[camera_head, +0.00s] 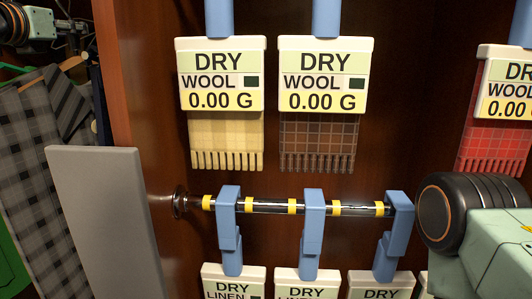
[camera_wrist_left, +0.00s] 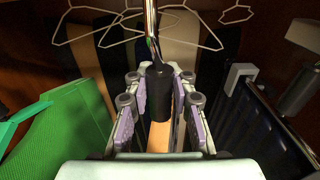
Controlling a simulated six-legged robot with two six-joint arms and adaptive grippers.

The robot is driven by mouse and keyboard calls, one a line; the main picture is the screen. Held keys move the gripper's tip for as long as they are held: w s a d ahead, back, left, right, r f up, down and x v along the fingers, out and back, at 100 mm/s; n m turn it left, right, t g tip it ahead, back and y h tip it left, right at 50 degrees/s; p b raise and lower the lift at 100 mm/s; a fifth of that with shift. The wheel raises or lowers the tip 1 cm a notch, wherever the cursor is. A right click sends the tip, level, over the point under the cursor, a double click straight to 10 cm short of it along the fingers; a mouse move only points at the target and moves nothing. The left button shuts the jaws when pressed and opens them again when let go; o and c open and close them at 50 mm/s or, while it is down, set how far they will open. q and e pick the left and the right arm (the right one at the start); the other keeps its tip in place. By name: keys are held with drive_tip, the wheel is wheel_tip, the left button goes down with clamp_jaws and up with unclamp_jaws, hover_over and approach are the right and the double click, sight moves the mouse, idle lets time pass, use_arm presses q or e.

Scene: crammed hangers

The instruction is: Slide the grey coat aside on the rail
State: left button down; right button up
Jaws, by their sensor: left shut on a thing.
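A grey checked coat (camera_head: 28,135) hangs at the far left in the head view, with a wooden hanger end at its top. My left gripper (camera_head: 72,40) is above it, small and partly cut off by the frame's upper left. In the left wrist view, the left gripper (camera_wrist_left: 160,90) has its two padded fingers on either side of a black hanger neck (camera_wrist_left: 158,95) and is shut on it. A tan hanger part (camera_wrist_left: 160,138) shows below the neck. The rail (camera_wrist_left: 151,22) runs above it. The coat's cloth is hidden in the wrist view. My right gripper is out of view.
A green garment (camera_wrist_left: 45,135) hangs left of the gripper and a dark striped garment (camera_wrist_left: 262,130) right of it. Empty wire hangers (camera_wrist_left: 135,30) are beyond. A wooden partition (camera_head: 135,100) and a grey panel (camera_head: 105,215) stand right of the coat.

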use_arm(q)
drive_tip(key=d+b, duration=0.4)
drive_tip(key=d, duration=0.3)
drive_tip(key=shift+s+r, duration=0.2)
drive_tip(key=shift+s, duration=0.1)
idle(0.6)
drive_tip(key=c, duration=1.1)
unclamp_jaws()
drive_tip(key=shift+s, duration=0.15)
drive_tip(key=shift+o, duration=0.3)
drive_tip(key=shift+f, duration=0.1)
drive_tip(key=shift+f, duration=0.15)
